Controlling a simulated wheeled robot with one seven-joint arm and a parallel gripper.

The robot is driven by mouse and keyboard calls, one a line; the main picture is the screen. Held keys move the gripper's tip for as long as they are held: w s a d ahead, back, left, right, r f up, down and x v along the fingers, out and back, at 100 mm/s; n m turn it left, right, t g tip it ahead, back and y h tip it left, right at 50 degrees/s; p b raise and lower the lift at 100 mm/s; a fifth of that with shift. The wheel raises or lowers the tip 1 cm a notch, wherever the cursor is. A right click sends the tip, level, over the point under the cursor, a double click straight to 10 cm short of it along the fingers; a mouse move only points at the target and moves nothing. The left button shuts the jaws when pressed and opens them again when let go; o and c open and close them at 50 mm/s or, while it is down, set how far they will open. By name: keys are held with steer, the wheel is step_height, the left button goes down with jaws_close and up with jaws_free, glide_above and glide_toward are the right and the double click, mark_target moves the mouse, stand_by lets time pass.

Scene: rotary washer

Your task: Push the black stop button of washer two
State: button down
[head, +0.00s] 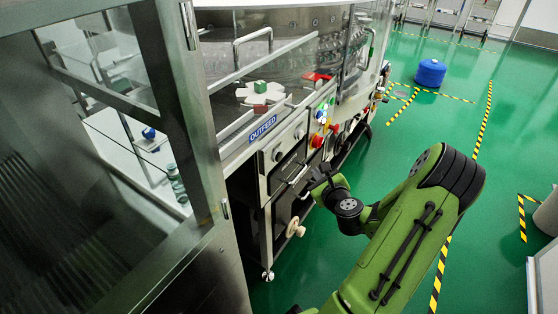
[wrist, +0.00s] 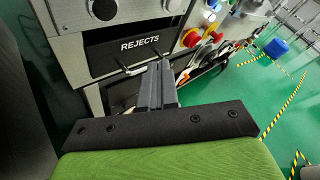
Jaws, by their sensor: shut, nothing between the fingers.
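The washer (head: 300,60) is a steel machine with clear guards, at the upper middle of the head view. Its button panel (head: 325,113) has small green, white, blue and yellow buttons and a red mushroom button (head: 316,141). The panel also shows in the wrist view (wrist: 208,18), at the upper right. A black stop button cannot be made out clearly among the small buttons. My gripper (head: 318,180) is shut and empty, below and in front of the panel. In the wrist view its fingers (wrist: 157,72) point at the REJECTS drawer and appear apart from the panel.
The REJECTS drawer (wrist: 120,50) with its handle is left of the panel. Round black knobs (wrist: 103,9) sit above it. A steel cabinet (head: 180,110) with clear panes stands at left. A blue drum (head: 430,72) stands on open green floor at right, with yellow-black tape.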

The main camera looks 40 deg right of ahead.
mark_target(279, 157)
steer(key=shift+w, duration=0.1)
steer(key=w+a+p, duration=0.2)
steer(key=w+p, duration=0.3)
steer(key=w, duration=0.3)
steer(key=shift+w+a+p, duration=0.15)
steer(key=shift+a+p, duration=0.1)
steer(key=shift+p, duration=0.1)
stand_by(1.6)
steer(key=shift+w+a+p, duration=0.15)
steer(key=shift+w+p, duration=0.25)
steer(key=shift+p, duration=0.05)
